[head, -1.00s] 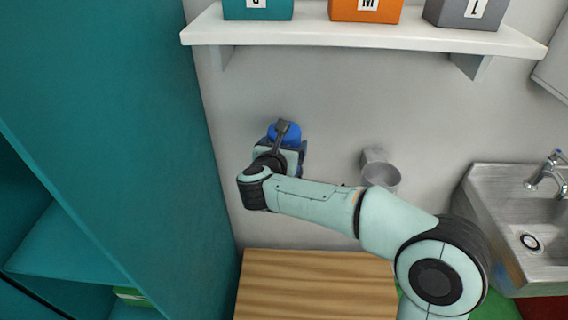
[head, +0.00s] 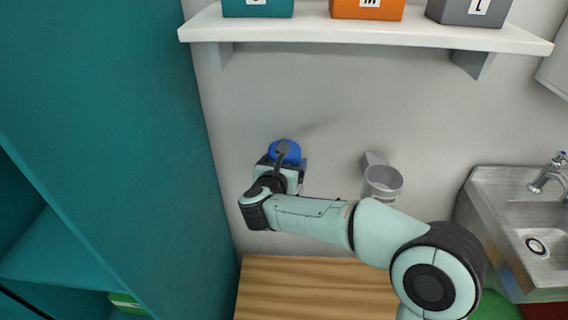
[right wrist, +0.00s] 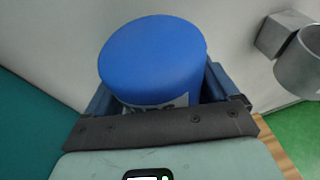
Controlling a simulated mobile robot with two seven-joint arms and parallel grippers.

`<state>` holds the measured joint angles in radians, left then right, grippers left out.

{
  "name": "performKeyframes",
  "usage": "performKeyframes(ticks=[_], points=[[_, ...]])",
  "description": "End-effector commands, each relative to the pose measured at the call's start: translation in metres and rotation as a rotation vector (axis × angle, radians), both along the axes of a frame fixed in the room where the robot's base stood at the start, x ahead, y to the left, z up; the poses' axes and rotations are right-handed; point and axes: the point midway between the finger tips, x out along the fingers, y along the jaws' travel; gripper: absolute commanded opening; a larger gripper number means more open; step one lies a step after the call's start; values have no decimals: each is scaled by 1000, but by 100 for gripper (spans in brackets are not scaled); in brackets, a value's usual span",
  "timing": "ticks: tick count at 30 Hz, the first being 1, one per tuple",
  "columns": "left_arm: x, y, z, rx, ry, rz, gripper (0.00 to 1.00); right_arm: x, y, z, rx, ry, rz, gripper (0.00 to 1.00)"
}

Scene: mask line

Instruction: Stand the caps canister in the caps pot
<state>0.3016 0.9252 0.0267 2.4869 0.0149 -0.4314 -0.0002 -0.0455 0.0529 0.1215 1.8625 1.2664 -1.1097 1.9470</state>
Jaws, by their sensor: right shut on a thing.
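A blue round canister (head: 287,150) is in front of the wall at the left of the head view. It fills the middle of the right wrist view (right wrist: 152,58), top up, with a pale label whose lettering is mostly hidden. My right gripper (head: 282,166) is shut on it, a blue finger on each side. A grey open pot (head: 383,183) is fixed to the wall to the right of the canister, and shows at the right wrist view's edge (right wrist: 302,68). The space below the canister is hidden by my gripper and arm. My left gripper is not in view.
A white shelf (head: 360,38) with teal, orange and grey labelled boxes is above. A tall teal cabinet (head: 120,130) stands close on the left. A wooden top (head: 300,290) is below, and a metal sink (head: 520,235) is at right.

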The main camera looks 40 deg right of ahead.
Motion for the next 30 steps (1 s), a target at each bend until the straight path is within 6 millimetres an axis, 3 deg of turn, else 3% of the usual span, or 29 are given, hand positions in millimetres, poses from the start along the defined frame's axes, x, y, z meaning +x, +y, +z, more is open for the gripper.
performKeyframes(ticks=[6,7,8,17,22,30], points=[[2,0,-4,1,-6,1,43,0,0,-2,0,-2,1,52],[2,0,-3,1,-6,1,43,0,0,-3,0,0,0,94],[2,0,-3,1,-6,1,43,0,0,-3,0,0,0,100],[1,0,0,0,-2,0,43,0,0,0,0,0,0,100],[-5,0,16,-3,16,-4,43,0,0,15,0,1,1,100],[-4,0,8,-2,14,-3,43,-40,51,29,0,-2,5,100]])
